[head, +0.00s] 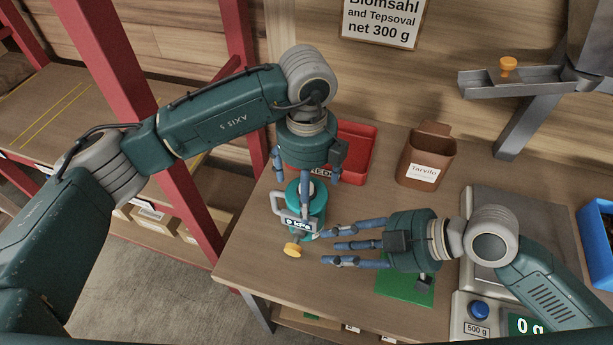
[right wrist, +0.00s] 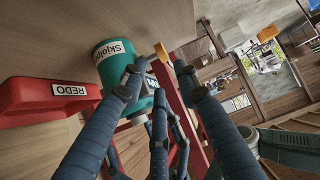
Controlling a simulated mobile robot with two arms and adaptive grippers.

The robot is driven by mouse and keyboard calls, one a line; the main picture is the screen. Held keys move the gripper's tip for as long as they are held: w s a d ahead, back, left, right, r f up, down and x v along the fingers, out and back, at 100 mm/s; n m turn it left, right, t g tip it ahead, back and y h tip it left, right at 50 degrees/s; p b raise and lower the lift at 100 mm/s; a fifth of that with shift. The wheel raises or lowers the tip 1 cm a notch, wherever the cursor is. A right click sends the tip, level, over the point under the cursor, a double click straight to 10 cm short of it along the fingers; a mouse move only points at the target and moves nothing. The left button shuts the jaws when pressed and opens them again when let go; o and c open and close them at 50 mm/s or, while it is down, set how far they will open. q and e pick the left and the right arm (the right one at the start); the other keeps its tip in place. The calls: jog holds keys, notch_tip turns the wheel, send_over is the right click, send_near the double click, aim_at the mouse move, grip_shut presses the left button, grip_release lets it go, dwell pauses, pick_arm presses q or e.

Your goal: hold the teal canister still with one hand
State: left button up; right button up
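The teal canister (head: 318,205) stands upright near the table's left edge, with a pale label on its front and a grey handle-like part at its left. A yellow knob (head: 292,249) sticks out low at its front. My left gripper (head: 306,185) points down over the canister, fingers spread around its top; contact is not clear. My right gripper (head: 326,247) points left from the right side, fingers apart and empty, tips close to the canister. In the right wrist view the canister (right wrist: 112,68) and knob (right wrist: 161,52) show beyond my open right fingers (right wrist: 158,85).
A red bin (head: 357,150) stands behind the canister, and a brown labelled container (head: 428,165) is farther right. A green mat (head: 405,290) lies below my right gripper. A scale (head: 478,300) and a blue crate (head: 597,225) stand at the right. Red shelving posts (head: 240,60) rise at left.

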pick_arm(q)
jog(key=shift+f, duration=0.1)
jog(key=c, duration=1.7)
pick_arm(e)
jog(key=shift+c, duration=0.5)
grip_shut()
